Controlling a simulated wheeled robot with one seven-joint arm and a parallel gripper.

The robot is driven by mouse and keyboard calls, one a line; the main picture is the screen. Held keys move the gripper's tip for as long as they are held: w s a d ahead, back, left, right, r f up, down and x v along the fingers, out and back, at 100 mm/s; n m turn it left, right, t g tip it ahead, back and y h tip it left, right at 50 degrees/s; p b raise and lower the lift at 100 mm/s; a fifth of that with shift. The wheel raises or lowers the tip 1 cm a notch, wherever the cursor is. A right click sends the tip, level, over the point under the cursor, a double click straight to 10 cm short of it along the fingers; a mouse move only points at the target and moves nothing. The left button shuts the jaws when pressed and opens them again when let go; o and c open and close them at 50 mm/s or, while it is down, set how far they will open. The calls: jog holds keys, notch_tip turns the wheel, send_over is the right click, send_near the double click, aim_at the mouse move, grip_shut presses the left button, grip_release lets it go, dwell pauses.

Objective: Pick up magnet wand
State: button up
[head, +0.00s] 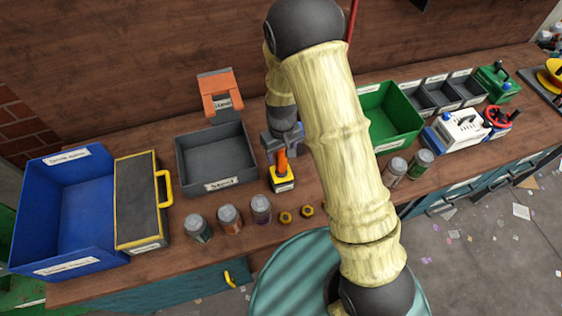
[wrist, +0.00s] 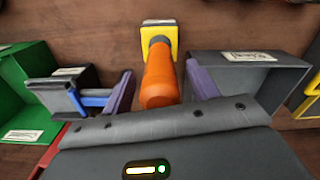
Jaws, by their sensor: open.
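The magnet wand (head: 283,182) stands upright on the wooden bench, with an orange handle above a yellow and black base. In the wrist view its orange handle (wrist: 160,84) points up toward the camera, with the yellow base beyond it. My gripper (head: 283,152) is over the wand, pointing down. In the wrist view my gripper (wrist: 160,72) is open, with one purple finger on each side of the handle. Small gaps show between the fingers and the handle. My arm hides part of the bench to the right of the wand in the head view.
A grey labelled bin (head: 180,152) stands just left of the wand. Several cans (head: 229,217) and two brass nuts (head: 286,217) sit along the front edge. A green bin (head: 389,98) is to the right; a yellow-trimmed box (head: 140,200) and blue bin (head: 32,215) are far left.

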jog(key=shift+f, duration=0.8)
jog(key=c, duration=1.2)
jog(key=shift+o, duration=0.2)
jog(key=shift+r, duration=0.1)
notch_tip(320, 180, up, 10)
jog(key=shift+f+b, duration=0.1)
jog(key=shift+b, duration=0.85)
